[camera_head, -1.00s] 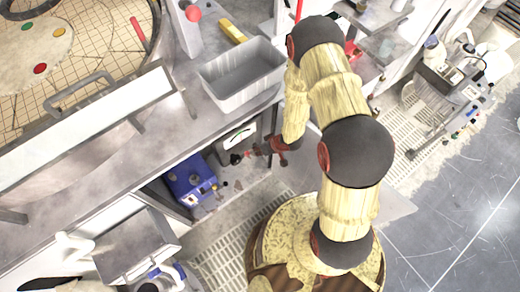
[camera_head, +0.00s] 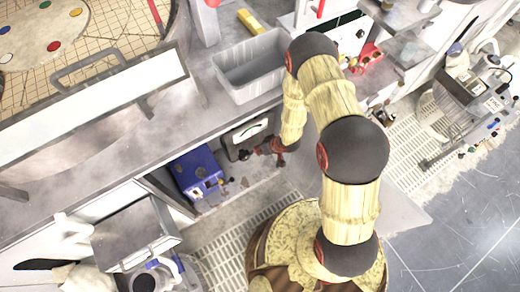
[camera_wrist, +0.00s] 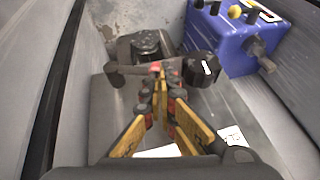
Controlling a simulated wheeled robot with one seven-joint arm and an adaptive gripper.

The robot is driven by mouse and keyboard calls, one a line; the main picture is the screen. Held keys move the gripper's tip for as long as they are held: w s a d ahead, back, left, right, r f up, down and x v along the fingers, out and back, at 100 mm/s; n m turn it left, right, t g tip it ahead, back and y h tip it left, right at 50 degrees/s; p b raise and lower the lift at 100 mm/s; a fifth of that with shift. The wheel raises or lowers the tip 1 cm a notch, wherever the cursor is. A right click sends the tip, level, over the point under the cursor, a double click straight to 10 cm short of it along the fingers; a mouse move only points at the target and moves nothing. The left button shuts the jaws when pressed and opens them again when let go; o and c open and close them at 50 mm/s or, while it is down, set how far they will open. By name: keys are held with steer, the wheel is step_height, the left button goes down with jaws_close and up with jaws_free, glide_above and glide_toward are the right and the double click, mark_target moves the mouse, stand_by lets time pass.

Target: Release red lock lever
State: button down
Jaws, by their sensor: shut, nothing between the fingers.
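My gripper (camera_wrist: 158,72) is shut, with yellow fingers and red-and-black joints. Its tips are at a grey crossbar (camera_wrist: 132,70) in the wrist view; I cannot tell whether they touch it. A black knob (camera_wrist: 201,69) with a white mark is just right of the tips. I cannot identify a red lock lever for certain. A red upright rod (camera_head: 154,14) stands on the bench at the top.
A blue box (camera_wrist: 232,45) with black and yellow knobs is close right of the gripper. Grey walls (camera_wrist: 50,70) bound the space at left. Above are the bench edge (camera_head: 150,165) and a grey tray (camera_head: 250,80). Open floor (camera_head: 450,230) lies right.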

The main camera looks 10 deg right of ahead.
steer(key=shift+s+a+f, duration=0.25)
steer(key=shift+a+f, duration=0.4)
steer(key=shift+f, duration=0.1)
steer(key=shift+r, duration=0.15)
steer(key=a+p+v, duration=0.2)
steer(key=p+v, duration=0.5)
steer(key=v, duration=0.8)
steer(key=shift+s+a+r, duration=0.2)
steer(key=shift+s+r, duration=0.1)
